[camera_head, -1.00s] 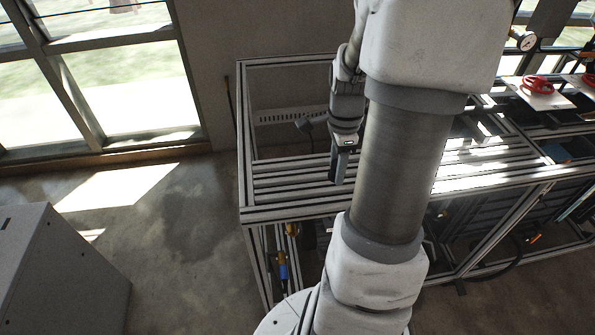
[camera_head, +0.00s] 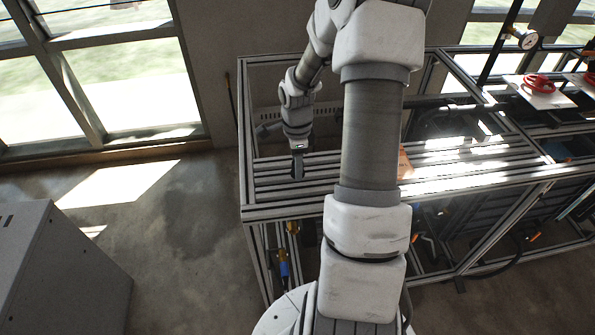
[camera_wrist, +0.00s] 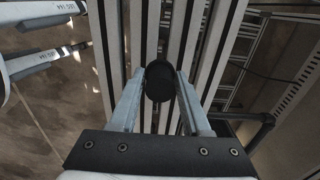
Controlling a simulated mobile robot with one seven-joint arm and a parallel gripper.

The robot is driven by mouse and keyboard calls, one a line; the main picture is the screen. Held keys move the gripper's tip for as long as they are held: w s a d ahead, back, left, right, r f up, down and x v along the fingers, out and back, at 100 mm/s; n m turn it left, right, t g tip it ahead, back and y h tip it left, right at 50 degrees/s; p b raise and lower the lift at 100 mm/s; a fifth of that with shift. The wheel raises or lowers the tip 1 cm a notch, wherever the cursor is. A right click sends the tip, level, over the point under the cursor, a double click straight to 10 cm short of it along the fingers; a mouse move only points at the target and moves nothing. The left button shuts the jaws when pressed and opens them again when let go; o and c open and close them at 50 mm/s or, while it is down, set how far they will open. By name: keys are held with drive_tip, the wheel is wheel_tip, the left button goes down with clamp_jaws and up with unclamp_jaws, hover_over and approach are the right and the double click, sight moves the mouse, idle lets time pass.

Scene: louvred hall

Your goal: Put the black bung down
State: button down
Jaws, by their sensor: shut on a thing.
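The black bung (camera_wrist: 159,82) is between my gripper's fingertips in the wrist view, its round dark end facing the camera. My gripper (camera_wrist: 160,100) is shut on it, one finger on each side. In the head view my gripper (camera_head: 297,176) points down over the left part of the slatted metal bench top (camera_head: 270,190). The bung is too small and dark there to make out. The slats run behind the bung in the wrist view. I cannot tell whether the bung touches them.
An orange object (camera_head: 404,163) is on the bench, partly hidden behind my arm. Red items (camera_head: 538,84) on white plates and a pressure gauge (camera_head: 527,39) are at the right. A grey cabinet (camera_head: 60,265) stands at lower left. The slats around my gripper look clear.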

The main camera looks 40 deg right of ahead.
drive_tip(key=shift+f, duration=1.3)
drive_tip(key=shift+c, duration=1.8)
unclamp_jaws()
wheel_tip(320, 180, up, 12)
drive_tip(key=shift+r, duration=0.1)
